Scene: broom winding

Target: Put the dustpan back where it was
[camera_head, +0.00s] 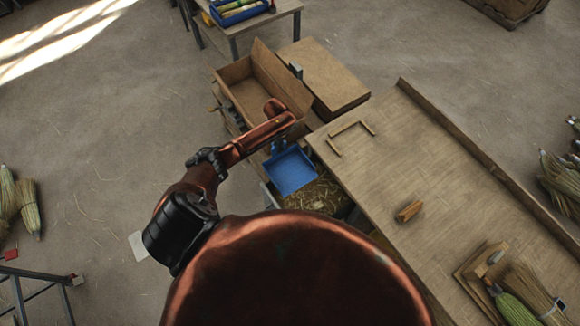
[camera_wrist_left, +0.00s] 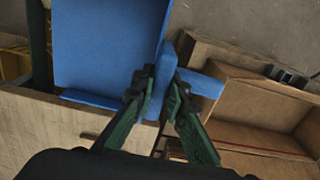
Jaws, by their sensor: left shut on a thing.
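The blue dustpan (camera_head: 292,172) is in the middle of the head view, beside the left end of the long workbench and above a bin of straw clippings. My left gripper (camera_head: 279,146) is shut on it; the arm partly hides the gripper there. In the left wrist view, the two green fingers of the left gripper (camera_wrist_left: 163,85) clamp a blue upright part of the dustpan (camera_wrist_left: 108,45), whose wide pan extends to the upper left. My right gripper is not in view.
The wooden workbench (camera_head: 415,185) carries a small wood block (camera_head: 409,211) and a broom at its near right. A straw-filled bin (camera_head: 320,195) sits at the bench's left end. An open wooden box (camera_head: 247,92) stands behind my arm. Floor at left is mostly clear.

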